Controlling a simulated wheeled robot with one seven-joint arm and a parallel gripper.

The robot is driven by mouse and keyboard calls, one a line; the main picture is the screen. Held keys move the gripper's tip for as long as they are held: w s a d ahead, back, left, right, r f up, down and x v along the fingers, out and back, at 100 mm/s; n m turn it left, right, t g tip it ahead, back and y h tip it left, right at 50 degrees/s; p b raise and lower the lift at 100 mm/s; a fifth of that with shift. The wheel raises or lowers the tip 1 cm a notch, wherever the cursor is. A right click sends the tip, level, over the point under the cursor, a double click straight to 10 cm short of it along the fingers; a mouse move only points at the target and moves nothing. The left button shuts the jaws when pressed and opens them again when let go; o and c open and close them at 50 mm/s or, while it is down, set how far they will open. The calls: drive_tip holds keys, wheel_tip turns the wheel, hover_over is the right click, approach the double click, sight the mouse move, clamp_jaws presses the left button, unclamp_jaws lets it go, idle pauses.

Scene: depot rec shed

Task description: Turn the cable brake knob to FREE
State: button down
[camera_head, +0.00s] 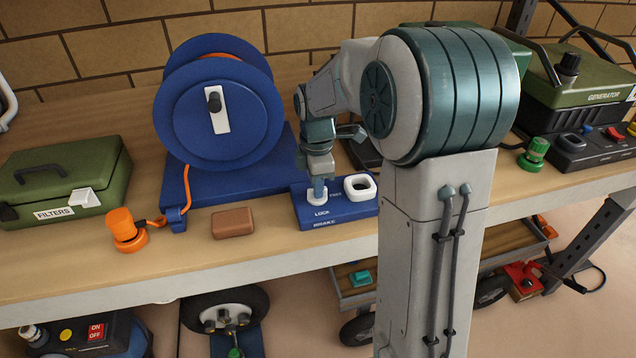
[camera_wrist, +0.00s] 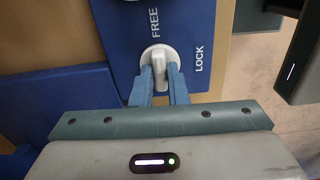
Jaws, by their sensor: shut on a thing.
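The cable brake is a blue box (camera_head: 340,211) at the front of the bench, labelled BRAKE, LOCK and FREE. Its small white knob (camera_head: 317,198) stands on the left part of the top. In the wrist view the knob (camera_wrist: 158,54) lies between the words FREE and LOCK. My gripper (camera_head: 318,189) comes down on it from above. In the wrist view its two blue fingers (camera_wrist: 160,70) are shut on the knob, one at each side. The fingers cover part of the knob, and I cannot tell which word it points to.
A white square ring (camera_head: 361,186) sits on the box's right part. A blue cable reel (camera_head: 218,140) stands behind left. A brown block (camera_head: 233,223), an orange connector (camera_head: 126,229) and a green FILTERS case (camera_head: 65,180) are further left. A generator (camera_head: 585,85) stands at right.

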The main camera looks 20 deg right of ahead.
drive_tip(key=shift+r+n, duration=0.1)
drive_tip(key=shift+n, duration=0.2)
drive_tip(key=c, duration=1.4)
unclamp_jaws()
drive_tip(key=shift+c, duration=0.2)
wheel_tip(320, 180, up, 14)
